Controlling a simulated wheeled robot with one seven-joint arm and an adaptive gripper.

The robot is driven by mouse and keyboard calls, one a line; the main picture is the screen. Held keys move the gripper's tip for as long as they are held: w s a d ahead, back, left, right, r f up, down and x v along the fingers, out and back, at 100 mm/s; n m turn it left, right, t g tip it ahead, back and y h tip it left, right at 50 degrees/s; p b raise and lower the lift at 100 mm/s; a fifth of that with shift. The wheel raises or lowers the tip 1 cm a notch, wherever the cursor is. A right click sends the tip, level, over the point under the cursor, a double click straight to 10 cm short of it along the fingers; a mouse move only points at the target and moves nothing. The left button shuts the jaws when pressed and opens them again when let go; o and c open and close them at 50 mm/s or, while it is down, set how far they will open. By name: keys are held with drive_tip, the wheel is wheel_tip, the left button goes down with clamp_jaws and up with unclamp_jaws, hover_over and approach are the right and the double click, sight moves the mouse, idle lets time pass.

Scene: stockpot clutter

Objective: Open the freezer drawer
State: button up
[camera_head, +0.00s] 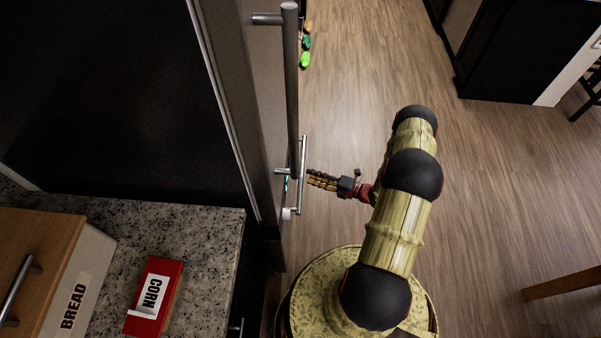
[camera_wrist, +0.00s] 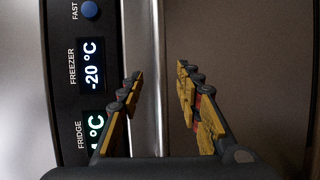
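The fridge-freezer front stands left of centre in the head view. A short metal bar handle (camera_head: 302,190) is low on it, below a long bar handle (camera_head: 290,75). My gripper (camera_head: 309,178) is at the short handle's right side, fingers pointing left at the front. In the wrist view my gripper (camera_wrist: 160,75) is open, with a gap between its fingers. A bright metal strip (camera_wrist: 145,45) runs up between the fingers; I cannot tell whether it is the handle or trim. A display (camera_wrist: 92,65) reads FREEZER -20 °C. The drawer's edges are not clear.
Small green items (camera_head: 305,60) lie beyond the long handle. Wooden floor (camera_head: 380,60) is open to the right. A dark cabinet (camera_head: 510,50) stands upper right.

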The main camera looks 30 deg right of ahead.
sight(301, 173)
drive_tip(key=b+x, duration=0.1)
drive_tip(key=x, duration=0.5)
drive_tip(key=shift+a+f, duration=0.1)
drive_tip(key=shift+c, duration=1.2)
clamp_jaws()
